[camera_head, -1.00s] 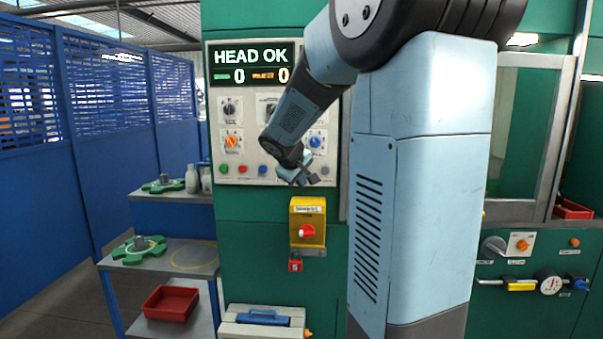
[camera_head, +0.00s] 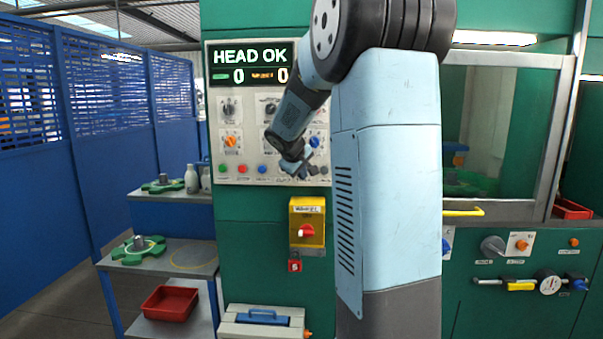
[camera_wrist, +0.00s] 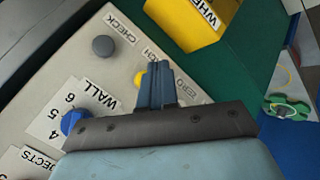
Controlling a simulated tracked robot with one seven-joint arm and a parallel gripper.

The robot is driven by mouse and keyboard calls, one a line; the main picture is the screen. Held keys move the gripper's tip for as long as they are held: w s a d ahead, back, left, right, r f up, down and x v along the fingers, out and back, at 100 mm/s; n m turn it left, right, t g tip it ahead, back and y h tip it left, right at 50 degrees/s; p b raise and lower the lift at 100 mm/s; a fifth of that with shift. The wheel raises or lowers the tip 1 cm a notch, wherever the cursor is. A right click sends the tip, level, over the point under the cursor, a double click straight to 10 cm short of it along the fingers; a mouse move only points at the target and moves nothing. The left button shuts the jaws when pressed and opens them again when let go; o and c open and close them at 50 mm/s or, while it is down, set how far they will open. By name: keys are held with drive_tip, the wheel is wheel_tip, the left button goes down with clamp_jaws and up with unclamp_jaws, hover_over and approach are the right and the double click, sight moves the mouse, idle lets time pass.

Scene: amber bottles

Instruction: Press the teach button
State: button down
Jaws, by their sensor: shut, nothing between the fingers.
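The teach button is a yellow button (camera_wrist: 139,78) on the pale control panel (camera_wrist: 45,95) in the wrist view. Its label is partly covered, with only "CH" readable. My gripper (camera_wrist: 157,68) is shut and empty, its fingers beside the yellow button and overlapping its edge in the picture. I cannot tell whether they touch. In the head view my gripper (camera_head: 306,170) is in front of the lower right of the panel (camera_head: 231,110), hiding buttons there. The panel's display (camera_head: 250,64) reads "HEAD OK" over two zeros.
A grey button (camera_wrist: 103,46) marked "CHECK" and a blue "WALL" knob (camera_wrist: 75,121) are close by. A yellow box (camera_head: 307,235) with a red knob (camera_head: 306,231) juts out below the panel. Shelves (camera_head: 176,258) with green parts and a red bin (camera_head: 170,303) stand left.

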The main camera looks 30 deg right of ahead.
drive_tip(key=shift+w+d, duration=0.4)
drive_tip(key=shift+w, duration=0.1)
drive_tip(key=shift+w+d, duration=0.5)
drive_tip(key=shift+w, duration=0.1)
idle(2.8)
idle(0.4)
drive_tip(key=shift+s+a, duration=0.5)
drive_tip(key=shift+s, duration=0.2)
drive_tip(key=shift+s+a, duration=0.1)
drive_tip(key=shift+s+a, duration=0.65)
drive_tip(key=shift+s, duration=0.35)
drive_tip(key=shift+s+a, duration=0.65)
drive_tip(key=shift+s, duration=0.35)
